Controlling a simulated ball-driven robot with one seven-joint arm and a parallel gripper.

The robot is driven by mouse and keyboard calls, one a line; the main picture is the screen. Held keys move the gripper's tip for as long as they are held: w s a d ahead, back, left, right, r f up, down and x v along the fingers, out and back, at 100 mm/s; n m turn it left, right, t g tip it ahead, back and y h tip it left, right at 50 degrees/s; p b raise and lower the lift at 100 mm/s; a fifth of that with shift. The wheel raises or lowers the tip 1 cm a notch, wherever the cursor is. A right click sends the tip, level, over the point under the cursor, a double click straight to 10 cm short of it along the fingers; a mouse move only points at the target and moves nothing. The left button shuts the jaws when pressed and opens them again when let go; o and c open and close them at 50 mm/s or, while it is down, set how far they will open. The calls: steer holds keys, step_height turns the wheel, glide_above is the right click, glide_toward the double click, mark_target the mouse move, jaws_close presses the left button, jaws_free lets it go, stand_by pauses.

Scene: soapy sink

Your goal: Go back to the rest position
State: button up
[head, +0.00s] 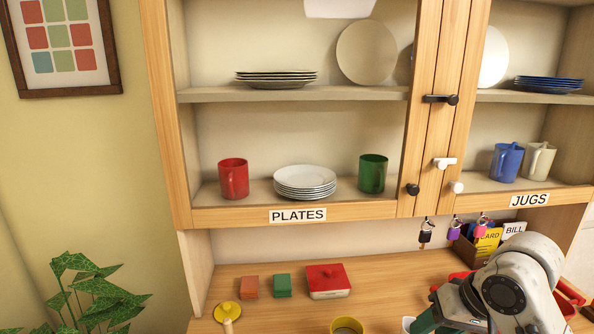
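My arm shows at the lower right of the head view, bent over the wooden counter (240,280) in front of the cabinet. Its pale grey links and a dark round joint cover part of the counter. My gripper's fingers do not show in this frame, so I cannot see whether they hold anything. A dark green piece shows at the arm's left lower side; I cannot tell what it is.
The open cabinet holds a red mug (233,178), plates (305,182), a green mug (373,173) and a blue jug (506,161). Padlocks (426,233) hang below it. A red box (328,281) and a yellow cup (347,326) stand on the counter. A plant (90,295) is at left.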

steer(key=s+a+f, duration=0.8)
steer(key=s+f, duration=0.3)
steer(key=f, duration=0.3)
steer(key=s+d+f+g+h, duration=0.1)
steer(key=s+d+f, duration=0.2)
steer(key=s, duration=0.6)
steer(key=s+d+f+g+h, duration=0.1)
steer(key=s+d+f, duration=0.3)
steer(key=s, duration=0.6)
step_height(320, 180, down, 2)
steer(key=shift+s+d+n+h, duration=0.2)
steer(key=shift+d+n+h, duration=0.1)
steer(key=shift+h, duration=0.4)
